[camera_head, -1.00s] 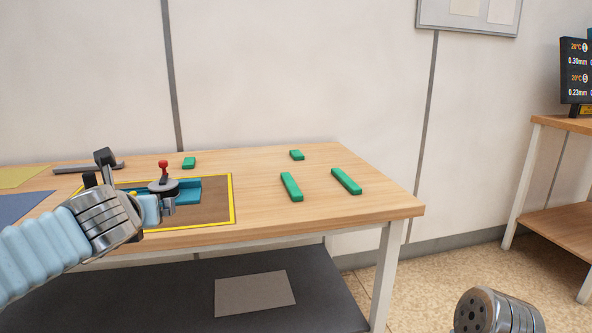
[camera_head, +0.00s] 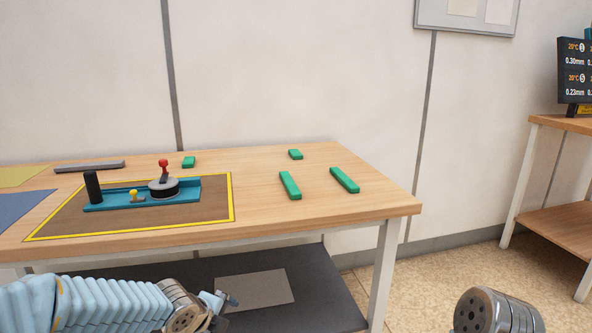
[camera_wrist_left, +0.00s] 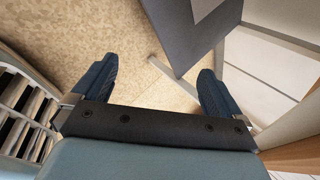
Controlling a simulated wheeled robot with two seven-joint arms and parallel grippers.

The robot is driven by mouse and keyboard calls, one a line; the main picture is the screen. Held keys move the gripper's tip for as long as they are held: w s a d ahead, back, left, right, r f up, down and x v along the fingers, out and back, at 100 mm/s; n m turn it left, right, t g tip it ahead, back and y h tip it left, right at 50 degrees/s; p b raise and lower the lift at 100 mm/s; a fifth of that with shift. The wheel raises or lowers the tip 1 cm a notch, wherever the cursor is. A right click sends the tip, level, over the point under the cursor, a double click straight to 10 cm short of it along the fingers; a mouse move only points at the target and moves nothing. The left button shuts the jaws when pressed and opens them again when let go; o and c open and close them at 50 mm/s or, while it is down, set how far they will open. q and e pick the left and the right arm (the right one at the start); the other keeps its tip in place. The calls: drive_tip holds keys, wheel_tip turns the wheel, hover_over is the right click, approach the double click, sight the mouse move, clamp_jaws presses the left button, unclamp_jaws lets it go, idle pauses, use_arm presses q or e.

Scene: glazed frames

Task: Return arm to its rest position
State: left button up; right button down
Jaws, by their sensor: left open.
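My left gripper (camera_head: 226,300) is low in front of the table, below the tabletop edge, in the head view. In the left wrist view its two dark blue fingers (camera_wrist_left: 154,88) stand wide apart with nothing between them, over the speckled floor. My right arm shows only as a rounded metal link at the lower right of the head view; its gripper is out of view.
A wooden table (camera_head: 260,220) carries a teal fixture (camera_head: 112,204) with a red-knobbed lever (camera_head: 163,165) inside a yellow-bordered brown mat (camera_head: 215,213). Several green bars (camera_head: 290,185) lie on the table. A dark lower shelf (camera_head: 330,285) is below. A second bench (camera_head: 565,124) stands right.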

use_arm(q)
drive_tip(key=s+d+f+n+g+h, duration=0.1)
drive_tip(key=s+d+f+n+g, duration=0.1)
drive_tip(key=s+f+n, duration=0.8)
drive_tip(key=s+d+f+n+g+h, duration=0.1)
drive_tip(key=s+d+f+n+g, duration=0.2)
drive_tip(key=s+f+n, duration=0.7)
wheel_tip(320, 180, down, 8)
drive_tip(key=d+n, duration=0.1)
drive_tip(key=n, duration=0.2)
drive_tip(key=shift+s+d+f+g, duration=0.2)
drive_tip(key=shift+s+f+g, duration=0.1)
drive_tip(key=shift+s, duration=0.1)
